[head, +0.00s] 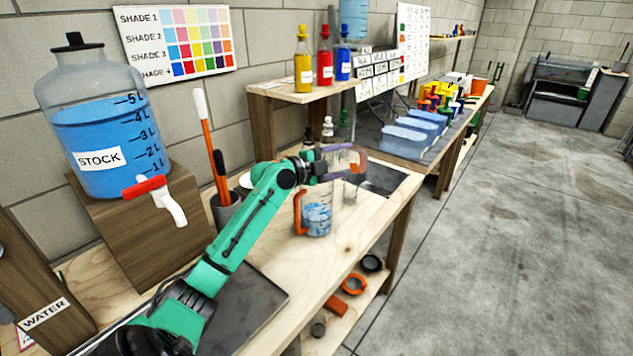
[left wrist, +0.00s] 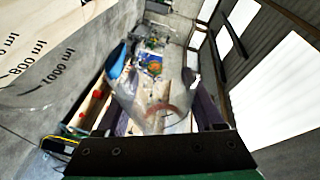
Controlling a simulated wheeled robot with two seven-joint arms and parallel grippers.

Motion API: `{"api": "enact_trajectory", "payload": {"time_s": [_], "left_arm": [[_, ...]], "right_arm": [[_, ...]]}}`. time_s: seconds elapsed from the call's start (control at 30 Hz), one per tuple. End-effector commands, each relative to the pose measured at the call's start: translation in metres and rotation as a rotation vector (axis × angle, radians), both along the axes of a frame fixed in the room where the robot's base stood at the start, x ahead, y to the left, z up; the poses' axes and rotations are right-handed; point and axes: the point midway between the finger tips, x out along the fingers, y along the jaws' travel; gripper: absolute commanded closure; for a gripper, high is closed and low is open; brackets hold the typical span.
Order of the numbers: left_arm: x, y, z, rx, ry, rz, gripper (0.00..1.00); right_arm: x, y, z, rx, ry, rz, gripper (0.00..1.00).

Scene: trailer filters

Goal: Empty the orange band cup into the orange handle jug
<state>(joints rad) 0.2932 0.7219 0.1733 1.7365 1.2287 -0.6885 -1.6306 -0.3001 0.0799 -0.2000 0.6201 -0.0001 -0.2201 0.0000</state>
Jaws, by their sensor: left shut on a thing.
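The orange handle jug (head: 317,221) stands upright on the bench, clear, with blue liquid low inside and its orange handle on the left. My left gripper (head: 338,164) is above and slightly right of the jug, shut on the clear orange band cup (head: 357,158). The cup looks tipped over, its orange band to the right. In the left wrist view the clear cup (left wrist: 150,100) sits between the fingers, and a reddish ring shows on it. Whether liquid is left in the cup I cannot tell. My right gripper is out of view.
A stock tank (head: 98,125) of blue liquid with a red tap stands on a wooden block at left. Yellow, red and blue bottles (head: 325,65) stand on a raised shelf behind. A dark mat (head: 245,310) lies in front. Pale blue trays (head: 405,136) are farther back.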

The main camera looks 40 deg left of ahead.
Motion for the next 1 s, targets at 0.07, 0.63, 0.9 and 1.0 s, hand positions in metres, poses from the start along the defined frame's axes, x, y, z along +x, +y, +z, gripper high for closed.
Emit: {"api": "enact_trajectory", "payload": {"time_s": [0.07, 0.63, 0.9, 1.0], "left_arm": [[0.0, 0.001, 0.0, -0.009, -0.002, 0.0, 1.0], [-0.001, 0.003, 0.003, -0.069, -0.014, 0.0, 1.0], [-0.001, 0.005, 0.005, -0.1, -0.019, 0.0, 1.0], [-0.001, 0.005, 0.005, -0.11, -0.021, 0.001, 1.0]], "right_arm": [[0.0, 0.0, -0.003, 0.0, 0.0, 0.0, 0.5], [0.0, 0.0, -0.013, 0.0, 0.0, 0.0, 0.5], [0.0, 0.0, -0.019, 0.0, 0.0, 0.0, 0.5], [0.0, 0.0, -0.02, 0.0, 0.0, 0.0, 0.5]]}}
